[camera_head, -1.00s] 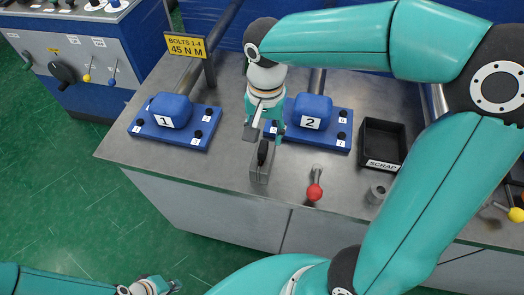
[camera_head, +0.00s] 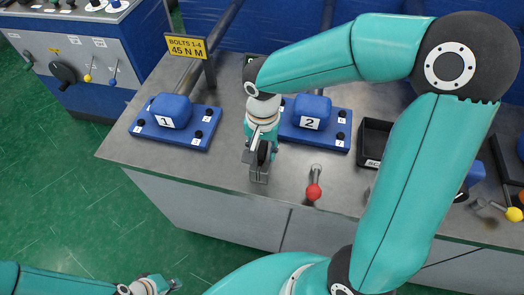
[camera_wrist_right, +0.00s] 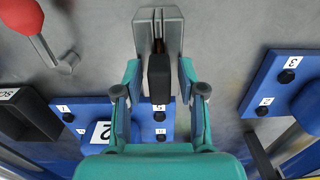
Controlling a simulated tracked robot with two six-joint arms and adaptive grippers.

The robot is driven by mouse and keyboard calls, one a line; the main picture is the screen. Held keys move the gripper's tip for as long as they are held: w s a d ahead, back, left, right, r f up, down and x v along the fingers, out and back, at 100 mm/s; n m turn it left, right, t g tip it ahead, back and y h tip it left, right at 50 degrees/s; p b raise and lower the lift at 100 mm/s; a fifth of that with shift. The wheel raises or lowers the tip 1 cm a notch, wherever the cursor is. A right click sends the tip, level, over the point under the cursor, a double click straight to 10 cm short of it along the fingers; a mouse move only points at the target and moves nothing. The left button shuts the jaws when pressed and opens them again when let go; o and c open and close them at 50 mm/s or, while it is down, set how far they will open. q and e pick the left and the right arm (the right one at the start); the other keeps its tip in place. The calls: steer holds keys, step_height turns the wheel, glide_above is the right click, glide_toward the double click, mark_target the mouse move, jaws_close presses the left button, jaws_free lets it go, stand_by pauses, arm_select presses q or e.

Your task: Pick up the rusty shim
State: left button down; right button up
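I cannot make out a rusty shim for certain. A grey stand (camera_head: 260,174) near the bench's front edge holds an upright black handle; the stand also shows in the right wrist view (camera_wrist_right: 174,28). There, a narrow brownish strip (camera_wrist_right: 158,46) shows in its slot above the black handle (camera_wrist_right: 160,80). My right gripper (camera_wrist_right: 160,72) is open, its fingers on either side of the handle with gaps visible. In the head view the right gripper (camera_head: 260,156) is just over the stand. My left gripper (camera_head: 168,285) is low at the bottom left, away from the bench; its fingers are unclear.
Blue blocks numbered 1 (camera_head: 170,112) and 2 (camera_head: 312,112) sit on blue plates behind the gripper. A red-knobbed lever (camera_head: 314,190) stands right of the stand. A black scrap tray (camera_head: 374,138) is partly hidden by my right arm. The bench's front left is clear.

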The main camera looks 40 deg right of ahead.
jaws_close()
steer(key=shift+r, duration=0.2)
